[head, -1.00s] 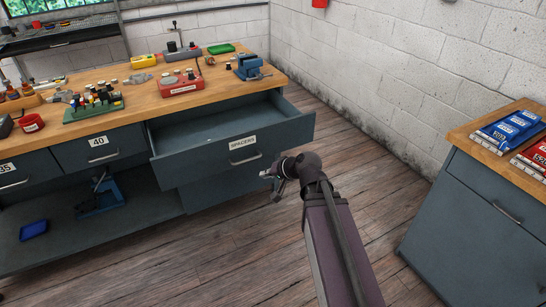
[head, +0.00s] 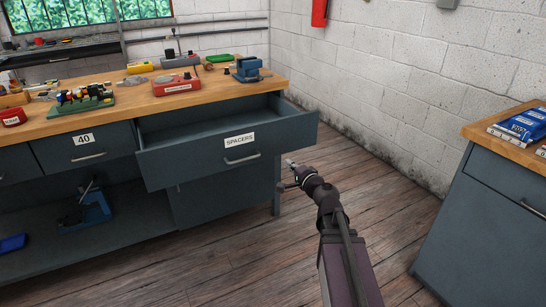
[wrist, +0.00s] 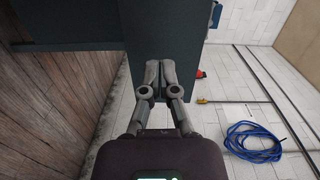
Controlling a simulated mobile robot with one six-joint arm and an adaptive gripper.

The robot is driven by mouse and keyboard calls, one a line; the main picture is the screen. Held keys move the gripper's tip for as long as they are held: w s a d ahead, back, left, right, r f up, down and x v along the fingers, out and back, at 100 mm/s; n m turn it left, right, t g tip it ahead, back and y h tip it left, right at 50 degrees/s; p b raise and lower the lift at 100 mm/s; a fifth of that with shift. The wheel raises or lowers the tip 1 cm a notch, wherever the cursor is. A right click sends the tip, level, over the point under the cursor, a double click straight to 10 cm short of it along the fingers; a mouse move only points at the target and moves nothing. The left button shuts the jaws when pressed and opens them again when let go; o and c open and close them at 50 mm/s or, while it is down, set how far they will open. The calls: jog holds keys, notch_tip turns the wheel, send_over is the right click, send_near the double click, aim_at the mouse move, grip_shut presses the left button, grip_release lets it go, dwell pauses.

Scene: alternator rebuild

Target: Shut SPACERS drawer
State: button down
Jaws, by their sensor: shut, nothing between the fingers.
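The SPACERS drawer (head: 195,163) hangs open from the workbench, pulled well out, with its label and bar handle on the front. Its inside, as far as it shows, looks empty. My gripper (head: 288,161) is shut and empty, to the right of the handle and low by the right end of the drawer front. In the wrist view my closed fingers (wrist: 160,64) lie across a dark blue-grey panel (wrist: 165,30), which looks like the drawer front. I cannot tell whether the fingertips touch it.
The wooden benchtop (head: 120,113) carries a blue vise (head: 248,68), a red box (head: 176,85) and a green rack (head: 85,101). The drawer marked 40 (head: 84,150) is shut. A second cabinet (head: 485,210) stands at the right. The floor between is clear.

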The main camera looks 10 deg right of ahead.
aim_at(270, 143)
jog(key=shift+w+d+f+m+t+h, duration=0.15)
jog(key=shift+d+f+m+t+h, duration=0.2)
jog(key=shift+d+m, duration=0.2)
jog(key=shift+w, duration=0.1)
jog(key=x, duration=1.3)
jog(key=shift+w, duration=0.35)
jog(key=shift+w+a, duration=0.1)
jog(key=x, duration=2.8)
jog(key=shift+w, duration=0.35)
jog(key=shift+w+a+r, duration=0.1)
jog(key=shift+w+a, duration=0.05)
jog(key=shift+w, duration=0.25)
jog(key=shift+w, duration=0.1)
